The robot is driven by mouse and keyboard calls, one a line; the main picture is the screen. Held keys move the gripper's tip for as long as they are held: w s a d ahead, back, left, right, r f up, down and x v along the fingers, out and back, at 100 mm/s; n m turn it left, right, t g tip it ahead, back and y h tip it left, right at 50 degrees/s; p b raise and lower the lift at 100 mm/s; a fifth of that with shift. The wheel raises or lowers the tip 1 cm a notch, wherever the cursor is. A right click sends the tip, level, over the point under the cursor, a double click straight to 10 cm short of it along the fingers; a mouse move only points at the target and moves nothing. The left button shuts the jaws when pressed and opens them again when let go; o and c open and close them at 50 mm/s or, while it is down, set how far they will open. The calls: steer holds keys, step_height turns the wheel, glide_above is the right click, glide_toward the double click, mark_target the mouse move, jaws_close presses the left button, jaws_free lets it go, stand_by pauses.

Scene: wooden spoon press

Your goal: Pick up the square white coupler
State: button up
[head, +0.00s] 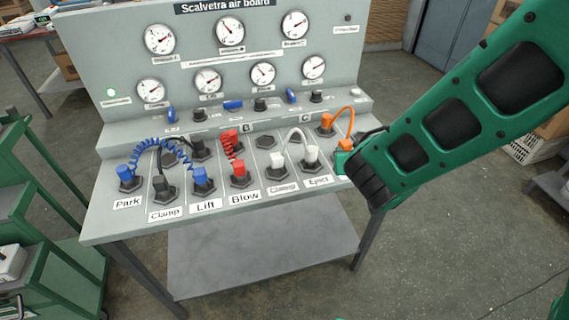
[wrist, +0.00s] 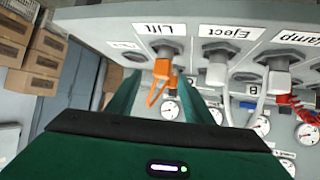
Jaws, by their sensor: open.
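The square white coupler (head: 277,160) stands upright in a socket labelled Clamp in the front row of the board. In the wrist view it shows upside down at the right (wrist: 278,72). A rounder white coupler (head: 311,154) sits in the neighbouring Eject socket, also seen in the wrist view (wrist: 217,73). A white cable arcs near both. My gripper (wrist: 158,92) is open, its two green fingers apart with an orange coupler (wrist: 162,70) showing between them in the picture. It is to the right of the square coupler in the head view, mostly hidden by my forearm.
An orange hose arcs at the board's right end, close to my gripper. The gauge panel (head: 225,50) rises behind. A green cart (head: 35,220) stands at left.

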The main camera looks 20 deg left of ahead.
mark_target(279, 161)
steer(key=s+a+n+y, duration=0.1)
steer(key=s+a, duration=0.1)
steer(key=a, duration=0.3)
steer(key=s+a+f+n+y, duration=0.1)
steer(key=s+a+y, duration=0.1)
steer(key=a, duration=0.3)
steer(key=s+a+n+y, duration=0.2)
steer(key=s+a, duration=0.2)
steer(key=a, duration=0.1)
steer(key=shift+a+f, duration=0.35)
steer(key=shift+a, duration=0.05)
steer(key=shift+g, duration=0.3)
steer(key=x, duration=0.4)
steer(key=shift+a, duration=0.35)
steer(key=shift+x, duration=3.25)
steer(key=shift+s+a, duration=0.15)
jaws_close()
